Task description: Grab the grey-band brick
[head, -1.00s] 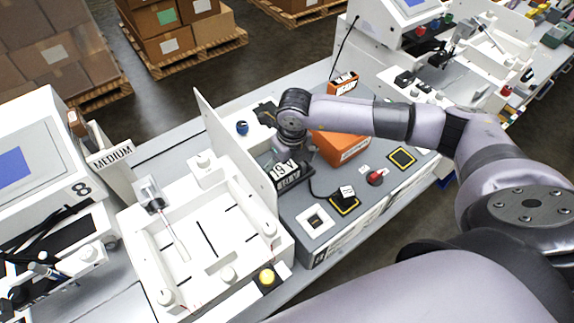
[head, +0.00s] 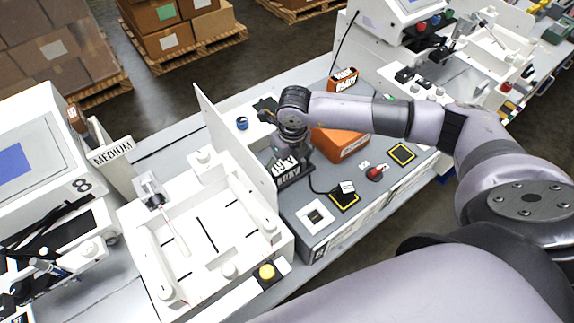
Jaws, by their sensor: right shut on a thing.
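A dark power brick (head: 290,180) with a white printed label lies on the grey top of the bench unit, just right of the white upright panel. A grey band on it is too small to make out. A black cable runs from it toward a yellow-edged pad. My right gripper (head: 290,166) points down over this brick and is shut on it. The fingers and wrist hide its upper part and some of the label. The brick shows no clear lift from the surface. My left gripper is not in view.
An orange box (head: 342,144) stands close to the right of the gripper, partly behind my arm. A white-walled plotter bed (head: 215,262) is to the left. A white plug (head: 347,187), a red knob (head: 375,173) and a yellow-edged square (head: 401,154) lie to the right.

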